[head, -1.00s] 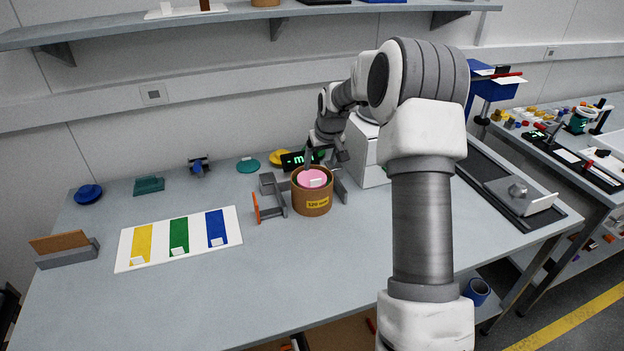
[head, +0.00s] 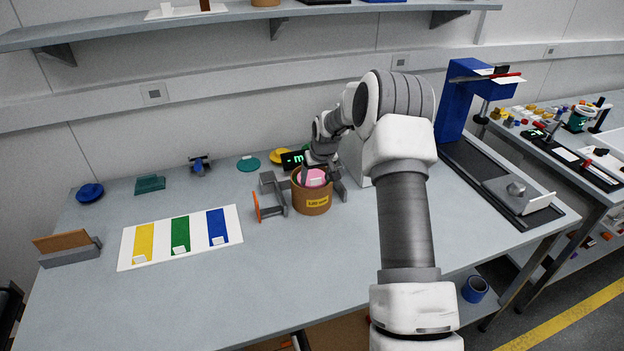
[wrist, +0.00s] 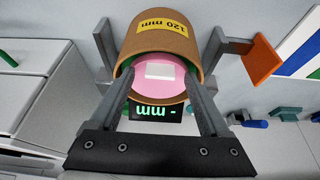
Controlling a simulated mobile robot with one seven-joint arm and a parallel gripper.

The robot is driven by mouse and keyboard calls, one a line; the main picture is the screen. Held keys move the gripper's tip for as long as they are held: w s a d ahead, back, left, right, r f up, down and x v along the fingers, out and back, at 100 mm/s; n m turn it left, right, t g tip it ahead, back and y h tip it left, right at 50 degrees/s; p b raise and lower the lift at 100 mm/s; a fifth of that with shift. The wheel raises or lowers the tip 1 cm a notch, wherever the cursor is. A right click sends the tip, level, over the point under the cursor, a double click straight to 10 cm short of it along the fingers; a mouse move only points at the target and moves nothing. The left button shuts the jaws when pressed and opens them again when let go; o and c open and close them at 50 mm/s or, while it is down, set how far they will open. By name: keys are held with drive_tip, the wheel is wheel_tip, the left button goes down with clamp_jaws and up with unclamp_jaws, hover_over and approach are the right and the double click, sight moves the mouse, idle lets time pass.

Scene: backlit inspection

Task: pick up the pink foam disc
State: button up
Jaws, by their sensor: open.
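The pink foam disc (head: 314,177) lies in the mouth of an upright brown tube (head: 311,201) marked 120 mm. The disc also shows in the wrist view (wrist: 155,88), with a pale patch on its face and the tube (wrist: 160,42) around it. My gripper (wrist: 159,72) is open, its two fingers on opposite sides of the disc at the tube's mouth. I cannot tell whether the fingertips touch the disc or how deep they reach. In the head view my gripper (head: 322,166) is over the tube and partly hides the disc's far edge.
Grey fixture arms with an orange end plate (head: 256,206) stand beside the tube. A black display (head: 293,159) with green characters is just behind. A white box (head: 354,158) stands close on the right. A white board with coloured strips (head: 232,237) lies left; the front table is clear.

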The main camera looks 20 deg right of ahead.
drive_tip(key=c, duration=1.1)
